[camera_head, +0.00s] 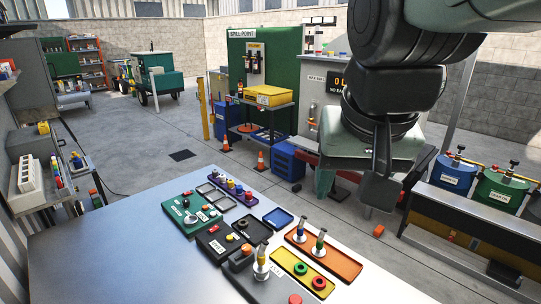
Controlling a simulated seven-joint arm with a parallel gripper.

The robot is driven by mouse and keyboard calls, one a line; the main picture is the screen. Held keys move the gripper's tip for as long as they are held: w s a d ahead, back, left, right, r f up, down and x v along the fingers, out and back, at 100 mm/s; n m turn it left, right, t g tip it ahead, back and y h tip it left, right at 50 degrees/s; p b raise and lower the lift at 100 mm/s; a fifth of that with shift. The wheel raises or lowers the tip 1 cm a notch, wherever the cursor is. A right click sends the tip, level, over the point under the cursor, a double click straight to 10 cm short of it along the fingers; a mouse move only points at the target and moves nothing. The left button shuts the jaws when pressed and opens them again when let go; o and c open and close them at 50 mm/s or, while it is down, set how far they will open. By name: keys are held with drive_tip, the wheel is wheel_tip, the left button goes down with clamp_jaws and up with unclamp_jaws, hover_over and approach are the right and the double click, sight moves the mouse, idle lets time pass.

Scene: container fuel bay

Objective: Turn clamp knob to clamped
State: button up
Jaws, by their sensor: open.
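My gripper (380,190) hangs from the dark arm at the upper right, above and beyond the right end of the bench items. It is open and apart from everything on the bench; its far finger is hard to make out. Small control units stand on the grey bench. A green panel (180,215) carries several small knobs and a red part. A black unit (212,245) with a white label and a dark unit with an orange top part (247,250) stand nearer. Which of these bears the clamp knob, and its setting, I cannot tell at this size.
An orange tray (345,265) and a yellow tray (290,262) hold nozzle-like parts and rings. A dark blue tray (278,218) and a purple rack (228,184) lie behind. The bench's left side (100,250) is clear.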

drive_tip(key=w+a+f+m+g, duration=0.25)
drive_tip(key=w+a, duration=0.25)
drive_tip(key=w, duration=0.6)
drive_tip(key=m+g, duration=0.2)
drive_tip(key=m, duration=0.1)
hover_over(246, 247)
wheel_tip(246, 247, down, 24)
wheel_tip(246, 247, down, 11)
drive_tip(key=shift+r, duration=0.2)
clamp_jaws()
